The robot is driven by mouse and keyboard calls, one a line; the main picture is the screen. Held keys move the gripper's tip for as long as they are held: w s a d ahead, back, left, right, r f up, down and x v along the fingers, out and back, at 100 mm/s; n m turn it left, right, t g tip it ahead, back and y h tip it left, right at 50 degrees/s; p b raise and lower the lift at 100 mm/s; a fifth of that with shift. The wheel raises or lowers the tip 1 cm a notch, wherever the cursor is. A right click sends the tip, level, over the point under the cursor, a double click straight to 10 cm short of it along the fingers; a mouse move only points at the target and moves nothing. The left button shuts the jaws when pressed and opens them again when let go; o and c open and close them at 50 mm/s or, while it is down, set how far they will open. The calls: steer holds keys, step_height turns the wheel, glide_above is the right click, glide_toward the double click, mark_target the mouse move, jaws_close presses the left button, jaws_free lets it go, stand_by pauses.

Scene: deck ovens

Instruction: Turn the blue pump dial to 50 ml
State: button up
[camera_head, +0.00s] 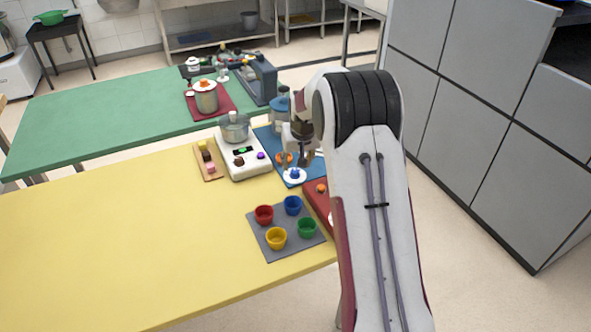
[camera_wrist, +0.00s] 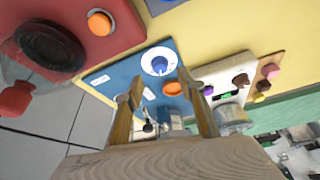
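The blue pump panel (camera_head: 266,133) lies on the yellow table, partly hidden by my arm. Its dial is a blue knob (camera_head: 294,173) on a white disc. In the wrist view the blue dial knob (camera_wrist: 159,63) sits on its white disc just beyond and between my fingertips. The disc's markings are too small to read. My gripper (camera_wrist: 160,76) is open, its two fingers spread, with nothing seen held between them. In the head view my gripper (camera_head: 304,150) is over the panel, partly hidden by my arm. An orange knob (camera_wrist: 173,88) is beside the dial.
A white device (camera_head: 243,160) with a pot stands left of the panel. A red unit (camera_wrist: 86,40) with an orange knob lies on the other side. A grey mat (camera_head: 273,252) holds several coloured cups nearby. The yellow table's left part is clear.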

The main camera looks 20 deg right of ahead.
mark_target(295, 172)
steer(key=shift+x, duration=2.75)
steer(key=c, duration=1.1)
